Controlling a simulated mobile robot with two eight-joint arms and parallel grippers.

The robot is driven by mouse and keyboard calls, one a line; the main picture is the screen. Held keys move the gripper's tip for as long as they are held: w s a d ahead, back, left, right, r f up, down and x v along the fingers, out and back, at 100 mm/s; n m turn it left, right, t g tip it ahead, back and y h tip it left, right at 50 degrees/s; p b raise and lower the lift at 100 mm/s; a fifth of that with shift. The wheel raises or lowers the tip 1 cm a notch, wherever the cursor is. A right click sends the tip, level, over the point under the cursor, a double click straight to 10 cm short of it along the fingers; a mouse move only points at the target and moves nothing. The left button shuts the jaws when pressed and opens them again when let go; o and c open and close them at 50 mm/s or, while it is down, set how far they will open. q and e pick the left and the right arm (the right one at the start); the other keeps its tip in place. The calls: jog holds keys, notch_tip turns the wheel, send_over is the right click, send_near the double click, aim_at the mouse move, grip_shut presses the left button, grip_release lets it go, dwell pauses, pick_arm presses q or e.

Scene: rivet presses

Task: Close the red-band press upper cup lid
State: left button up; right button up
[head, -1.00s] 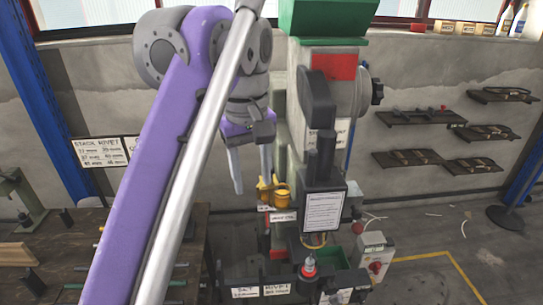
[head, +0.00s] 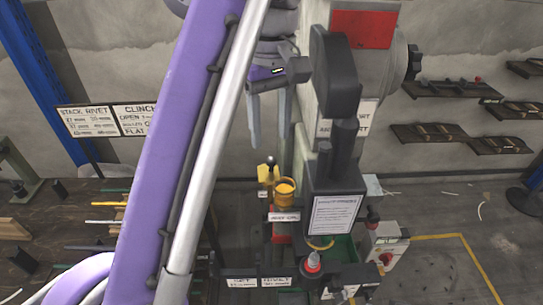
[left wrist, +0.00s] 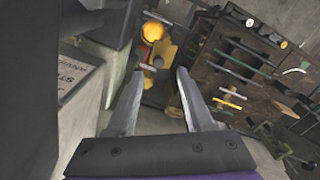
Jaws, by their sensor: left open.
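The red-band press (head: 362,29) stands in the middle of the head view. Its yellow upper cup (head: 285,190) is uncovered, with yellow contents showing. The yellow lid (head: 265,173) stands open at the cup's left, with a dark ball knob (head: 270,160) near its top. My left gripper (head: 269,141) is open and empty, fingers down, appearing just above the knob. In the left wrist view, the cup (left wrist: 152,32) and lid (left wrist: 164,52) lie beyond the fingertips (left wrist: 160,72), and the knob shows between them. Contact with the knob is not visible. My right gripper is out of view.
The press's dark guard (head: 336,75) and grey body are close to the right of my gripper. A grey control box (head: 385,245) stands at right. A workbench with rods (head: 95,222) lies at left.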

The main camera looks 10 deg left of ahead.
aim_at(271, 159)
pick_arm(q)
notch_tip(271, 159, down, 5)
jog(key=shift+w+r+b, duration=0.1)
jog(key=shift+b, duration=0.5)
jog(key=shift+w+f, duration=0.1)
jog(key=shift+f, duration=0.4)
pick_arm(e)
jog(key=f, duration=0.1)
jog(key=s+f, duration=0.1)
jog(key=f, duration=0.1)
pick_arm(q)
grip_shut()
